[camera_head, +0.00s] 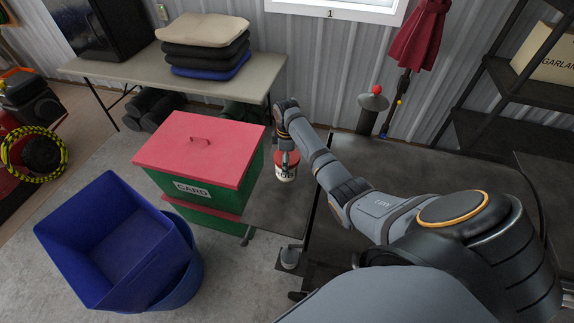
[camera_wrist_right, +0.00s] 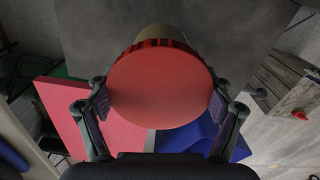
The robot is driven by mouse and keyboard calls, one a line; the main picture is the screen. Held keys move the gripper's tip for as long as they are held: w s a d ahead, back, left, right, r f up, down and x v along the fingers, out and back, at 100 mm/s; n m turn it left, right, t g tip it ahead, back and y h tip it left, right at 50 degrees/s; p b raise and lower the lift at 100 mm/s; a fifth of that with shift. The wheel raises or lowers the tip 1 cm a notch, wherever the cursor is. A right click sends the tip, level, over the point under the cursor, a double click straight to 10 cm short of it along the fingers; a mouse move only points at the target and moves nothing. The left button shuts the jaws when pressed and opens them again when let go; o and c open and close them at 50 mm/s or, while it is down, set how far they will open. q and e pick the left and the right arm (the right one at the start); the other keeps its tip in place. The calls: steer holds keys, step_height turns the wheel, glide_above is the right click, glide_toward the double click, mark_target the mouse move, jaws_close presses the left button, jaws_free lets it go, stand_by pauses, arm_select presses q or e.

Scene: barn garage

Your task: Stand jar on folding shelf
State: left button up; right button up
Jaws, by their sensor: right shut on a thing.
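The jar (camera_head: 286,172) is small and pale with a red lid and a dark-lettered label. My right gripper (camera_head: 287,150) is shut on it from above, and the jar looks upright. In the right wrist view the red lid (camera_wrist_right: 160,88) fills the space between the two fingers, one on each side. The folding shelf (camera_head: 262,212) looks like the grey flap beside the larger grey bench top. The jar is over its far part; I cannot tell whether its base touches. My left gripper is not in view.
A green box with a red lid marked CARD (camera_head: 200,150) stands close left of the flap. A blue bin (camera_head: 110,245) is at front left. The grey bench top (camera_head: 440,170) lies right, under my arm. A table with folded cushions (camera_head: 205,45) stands behind.

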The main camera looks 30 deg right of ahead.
steer(key=shift+w+d+f, duration=0.2)
steer(key=shift+w+f, duration=0.15)
steer(key=shift+f, duration=0.05)
step_height(320, 180, down, 3)
steer(key=shift+f, duration=0.1)
steer(key=shift+f, duration=0.15)
steer(key=o, duration=1.3)
